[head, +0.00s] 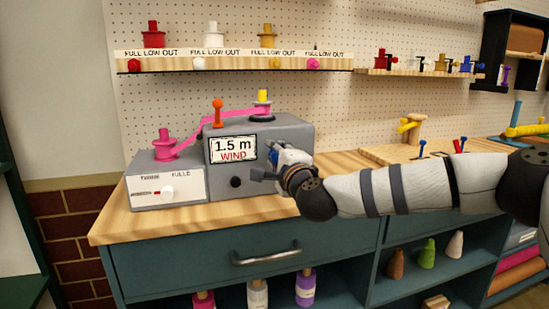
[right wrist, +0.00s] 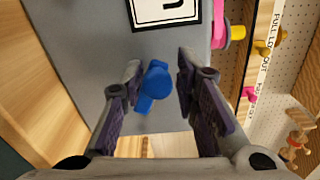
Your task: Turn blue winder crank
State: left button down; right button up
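The blue crank (right wrist: 153,86) sits on the front face of the grey winder (head: 280,130), right of a "1.5 m WIND" display (head: 233,149). In the head view my right gripper mostly hides it. My right gripper (head: 270,165) reaches in from the right, in front of the winder. In the right wrist view the gripper (right wrist: 159,78) is open, its two fingers on either side of the blue crank. A narrow gap shows beside the crank, so I see no firm grip. My left gripper is out of view.
A pink spool (head: 164,147) stands on a lower grey box at left, its ribbon running to the winder's top. An orange-knobbed lever (head: 217,112) and a yellow peg (head: 263,96) rise there. A shelf (head: 230,63) of spools hangs above.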

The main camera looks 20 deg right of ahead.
jog(key=shift+s+f, duration=0.15)
jog(key=s, duration=1.1)
jog(key=shift+s+d, duration=0.25)
jog(key=shift+s, duration=0.15)
